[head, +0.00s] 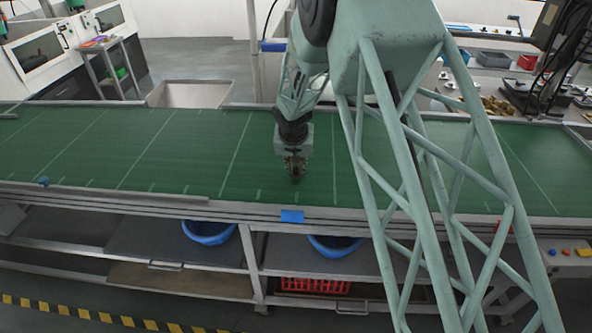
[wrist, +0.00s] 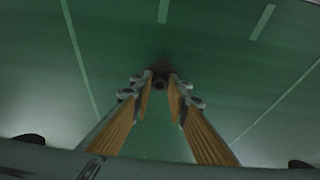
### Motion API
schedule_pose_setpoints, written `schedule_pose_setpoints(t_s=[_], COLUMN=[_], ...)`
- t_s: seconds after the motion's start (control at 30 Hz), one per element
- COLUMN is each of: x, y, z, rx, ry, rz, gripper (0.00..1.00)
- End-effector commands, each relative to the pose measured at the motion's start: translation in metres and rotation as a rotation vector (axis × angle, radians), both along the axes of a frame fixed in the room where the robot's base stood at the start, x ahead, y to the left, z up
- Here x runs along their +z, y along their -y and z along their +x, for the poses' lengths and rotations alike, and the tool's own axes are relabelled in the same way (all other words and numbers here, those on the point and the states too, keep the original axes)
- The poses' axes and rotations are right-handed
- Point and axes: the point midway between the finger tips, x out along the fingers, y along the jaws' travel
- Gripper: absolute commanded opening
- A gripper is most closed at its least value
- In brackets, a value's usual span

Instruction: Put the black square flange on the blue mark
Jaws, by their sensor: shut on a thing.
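My gripper (head: 294,172) points down over the green belt, a little right of the belt's middle in the head view. In the wrist view its two wood-coloured fingers (wrist: 160,88) close towards a small dark piece at their tips, which I take for the black square flange (wrist: 160,76). Its square outline is too small and dark to make out. A flat blue rectangle, the blue mark (head: 292,216), is on the grey front rail of the belt, just nearer the camera than my gripper. The mark does not show in the wrist view.
The green belt (head: 130,150) with pale lines is mostly clear around my gripper. A small blue knob (head: 43,181) sits at its front left edge. Blue bowls (head: 208,232) and a red crate (head: 315,286) are below. Trays and brass-coloured parts (head: 497,106) are at the back right.

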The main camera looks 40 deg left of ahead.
Motion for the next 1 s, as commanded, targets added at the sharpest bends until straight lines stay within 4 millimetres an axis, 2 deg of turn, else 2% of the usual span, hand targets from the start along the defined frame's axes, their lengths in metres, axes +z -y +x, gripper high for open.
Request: schedule_pose_setpoints(t_s=[0.2, 0.7, 0.73, 0.8, 0.9, 1.0], x=[-0.010, -0.014, -0.015, -0.014, -0.014, -0.014], y=[0.000, 0.000, 0.000, 0.000, 0.000, 0.000], z=[0.000, 0.000, 0.000, 0.000, 0.000, 0.000], rx=[-0.001, 0.000, 0.000, 0.000, 0.000, 0.000], ry=[0.000, 0.001, 0.000, 0.000, 0.000, 0.000], rz=[0.000, 0.001, 0.000, 0.000, 0.000, 0.000], gripper=[0.02, 0.02, 0.16, 0.22, 0.29, 0.29])
